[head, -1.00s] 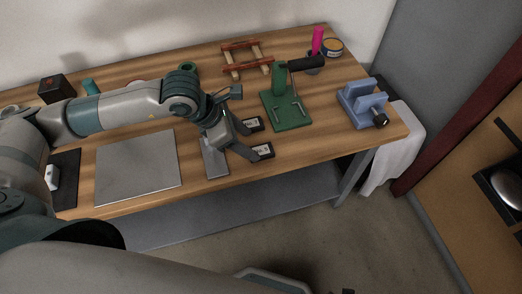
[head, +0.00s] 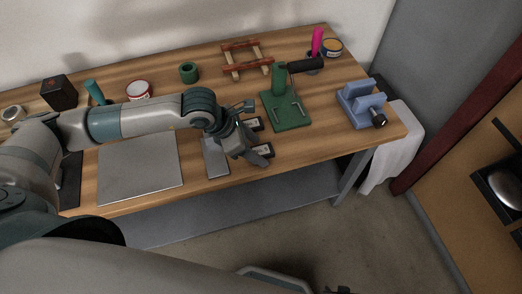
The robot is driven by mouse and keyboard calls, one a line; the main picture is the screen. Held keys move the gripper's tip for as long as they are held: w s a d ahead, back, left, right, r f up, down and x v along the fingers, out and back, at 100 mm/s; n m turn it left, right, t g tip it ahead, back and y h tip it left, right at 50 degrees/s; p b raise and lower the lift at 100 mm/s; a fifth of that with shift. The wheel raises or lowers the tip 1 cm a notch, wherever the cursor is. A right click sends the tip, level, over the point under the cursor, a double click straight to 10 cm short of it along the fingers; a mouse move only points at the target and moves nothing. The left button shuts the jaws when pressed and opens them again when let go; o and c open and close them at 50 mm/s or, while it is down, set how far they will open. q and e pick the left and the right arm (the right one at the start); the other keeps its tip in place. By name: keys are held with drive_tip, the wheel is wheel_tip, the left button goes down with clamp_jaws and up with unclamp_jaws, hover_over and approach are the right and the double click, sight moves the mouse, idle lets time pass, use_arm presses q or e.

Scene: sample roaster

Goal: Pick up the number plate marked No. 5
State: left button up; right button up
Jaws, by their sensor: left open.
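Two small dark plates with pale labels lie near the front edge of the wooden bench, an upper one (head: 256,124) and a lower one (head: 266,149). Their markings are too small to read, so I cannot tell which is No. 5. My left gripper (head: 256,145) is open and low over the bench at these plates. One of its fingers partly covers the lower plate. I cannot tell whether it touches it. Nothing shows held in the jaws. My right gripper is not in view.
A green stand with a black handle (head: 288,112) is just right of the plates, and a blue vise-like block (head: 361,104) is further right. A red rack (head: 247,60) stands behind. Flat grey sheets (head: 140,170) lie left, under my arm.

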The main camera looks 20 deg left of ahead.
use_arm(q)
drive_tip(key=c, duration=1.3)
drive_tip(key=shift+r, duration=0.1)
